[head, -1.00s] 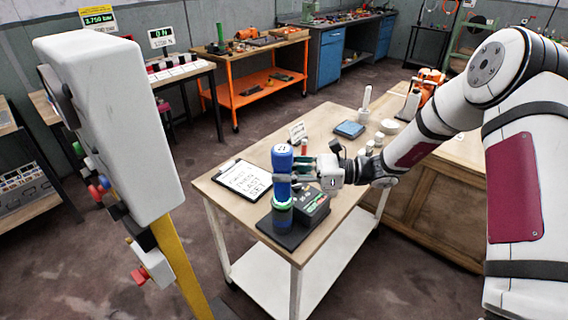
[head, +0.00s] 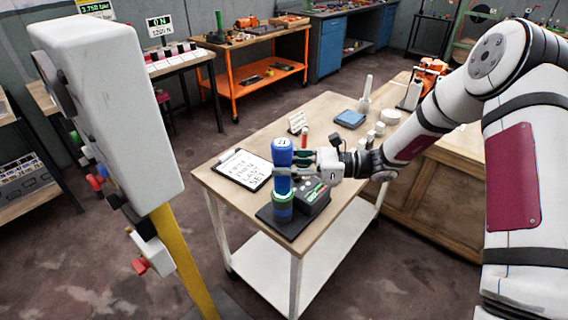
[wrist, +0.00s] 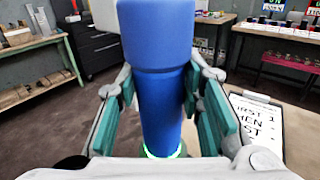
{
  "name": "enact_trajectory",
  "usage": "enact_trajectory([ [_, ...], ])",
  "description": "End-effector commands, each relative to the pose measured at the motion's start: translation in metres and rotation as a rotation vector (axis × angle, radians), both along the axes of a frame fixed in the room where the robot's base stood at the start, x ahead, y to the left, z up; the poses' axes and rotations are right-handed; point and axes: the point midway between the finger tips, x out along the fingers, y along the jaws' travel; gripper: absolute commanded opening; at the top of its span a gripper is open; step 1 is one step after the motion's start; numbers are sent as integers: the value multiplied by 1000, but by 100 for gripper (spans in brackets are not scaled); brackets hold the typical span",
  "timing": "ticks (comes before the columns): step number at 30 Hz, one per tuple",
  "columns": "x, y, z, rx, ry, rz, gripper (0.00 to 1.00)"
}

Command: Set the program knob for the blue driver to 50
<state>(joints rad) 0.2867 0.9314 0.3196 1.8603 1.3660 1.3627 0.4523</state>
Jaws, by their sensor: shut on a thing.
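The blue driver (head: 282,152) stands upright on a dark base (head: 293,222) on the wooden-topped cart. It has a pale marking near its top and green rings low down. My gripper (head: 284,171) is shut around the driver's body from the right. In the wrist view the blue body (wrist: 160,80) fills the middle between my two teal finger pads (wrist: 162,112). A green glow shows at the driver's foot there. A dark box with a small green display (head: 312,196) sits on the base beside the driver. I cannot read its display or make out the program knob.
A clipboard (head: 243,170) with handwriting lies left of the driver. A small card stand (head: 297,122), a blue tray (head: 350,118) and several white containers stand behind on the cart (head: 225,191). A white panel on a yellow post (head: 184,262) stands at the left foreground.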

Motion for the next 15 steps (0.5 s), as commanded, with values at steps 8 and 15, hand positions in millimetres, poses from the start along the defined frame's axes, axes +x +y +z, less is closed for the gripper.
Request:
enact_trajectory([
  [8, 0, 0, 0, 2, -1, 1, 56],
  [15, 0, 0, -1, 1, -1, 0, 57],
])
